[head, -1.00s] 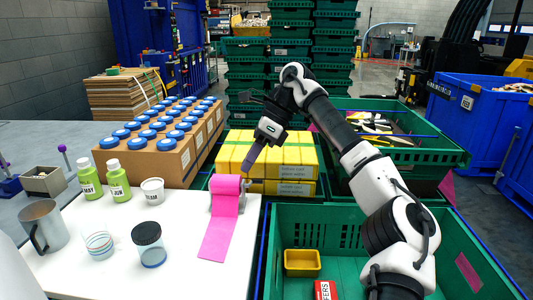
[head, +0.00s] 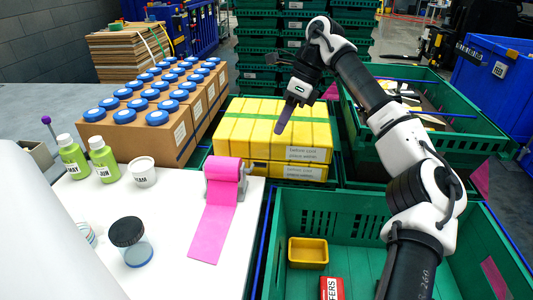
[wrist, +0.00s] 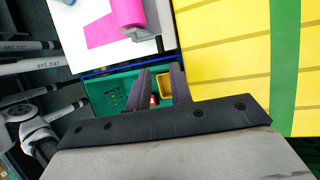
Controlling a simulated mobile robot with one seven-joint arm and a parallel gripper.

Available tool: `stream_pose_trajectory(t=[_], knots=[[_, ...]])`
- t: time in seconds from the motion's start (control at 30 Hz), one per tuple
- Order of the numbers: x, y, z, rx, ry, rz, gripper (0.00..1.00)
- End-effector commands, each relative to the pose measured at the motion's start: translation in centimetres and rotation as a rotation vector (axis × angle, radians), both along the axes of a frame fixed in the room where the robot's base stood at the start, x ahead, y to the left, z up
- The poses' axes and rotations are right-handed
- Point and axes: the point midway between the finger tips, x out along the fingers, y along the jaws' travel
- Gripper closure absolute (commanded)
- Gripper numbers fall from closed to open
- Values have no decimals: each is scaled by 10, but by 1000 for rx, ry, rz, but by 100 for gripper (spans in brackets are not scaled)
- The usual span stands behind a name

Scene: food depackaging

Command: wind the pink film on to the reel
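The pink film lies as a flat strip (head: 212,232) on the white table, running from a pink roll (head: 220,170) wound on a small grey reel (head: 241,178) at the table's right edge. In the wrist view the pink strip (wrist: 102,30) and the roll (wrist: 127,12) show at the top, partly cut off. My gripper (head: 281,128) hangs in the air to the right of the reel and above it in the picture, in front of yellow boxes, apart from the film. In the wrist view its two dark fingers (wrist: 160,80) stand apart with nothing between them.
Yellow boxes (head: 310,122) with a green strap stand behind and right of the reel. A green crate (head: 345,225) with a small yellow tub (head: 308,251) is at front right. Bottles (head: 103,160), a white cup (head: 142,172) and a dark-lidded jar (head: 131,240) are left on the table.

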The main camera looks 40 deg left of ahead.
Motion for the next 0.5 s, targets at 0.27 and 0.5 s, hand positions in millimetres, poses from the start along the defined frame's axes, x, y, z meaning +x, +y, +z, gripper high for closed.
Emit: stream_pose_trajectory(t=[0.27, 0.5], knots=[[-24, 12, -52, 0, 3, 3, 79], [-35, 18, -77, 1, 1, 1, 79]])
